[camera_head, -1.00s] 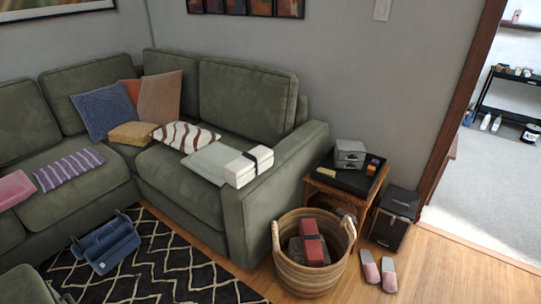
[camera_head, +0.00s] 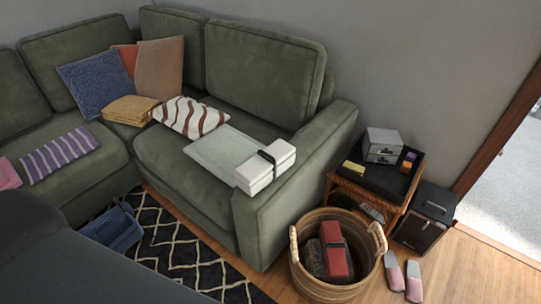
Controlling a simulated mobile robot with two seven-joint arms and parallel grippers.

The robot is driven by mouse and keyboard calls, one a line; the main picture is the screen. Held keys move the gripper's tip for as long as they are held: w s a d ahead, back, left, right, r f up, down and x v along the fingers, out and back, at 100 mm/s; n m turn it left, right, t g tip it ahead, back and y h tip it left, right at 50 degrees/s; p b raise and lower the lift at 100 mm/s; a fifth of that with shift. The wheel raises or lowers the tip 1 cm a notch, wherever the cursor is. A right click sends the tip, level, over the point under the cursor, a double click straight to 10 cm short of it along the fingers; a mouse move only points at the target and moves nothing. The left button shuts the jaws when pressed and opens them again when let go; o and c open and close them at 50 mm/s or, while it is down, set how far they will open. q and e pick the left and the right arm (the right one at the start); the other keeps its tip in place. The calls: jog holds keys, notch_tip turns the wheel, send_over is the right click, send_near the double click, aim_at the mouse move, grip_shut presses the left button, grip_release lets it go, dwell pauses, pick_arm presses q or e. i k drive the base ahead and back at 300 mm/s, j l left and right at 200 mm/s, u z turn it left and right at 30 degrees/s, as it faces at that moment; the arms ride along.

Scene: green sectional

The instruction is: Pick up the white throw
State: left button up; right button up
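A white cloth with brown wavy stripes (camera_head: 190,117) lies further back to the left. Neither of my grippers is in view.
A side table with a black tray (camera_head: 362,179), a black box (camera_head: 425,218) and slippers (camera_head: 404,277) are at right. A blue caddy (camera_head: 117,229) sits on the rug.

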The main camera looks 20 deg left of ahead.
aim_at(254, 175)
jog(key=i+j, duration=0.15)
jog(key=j, duration=0.3)
jog(key=i+j+z, duration=0.15)
jog(key=j, duration=0.3)
jog(key=i+j, duration=0.1)
jog(key=j, duration=0.35)
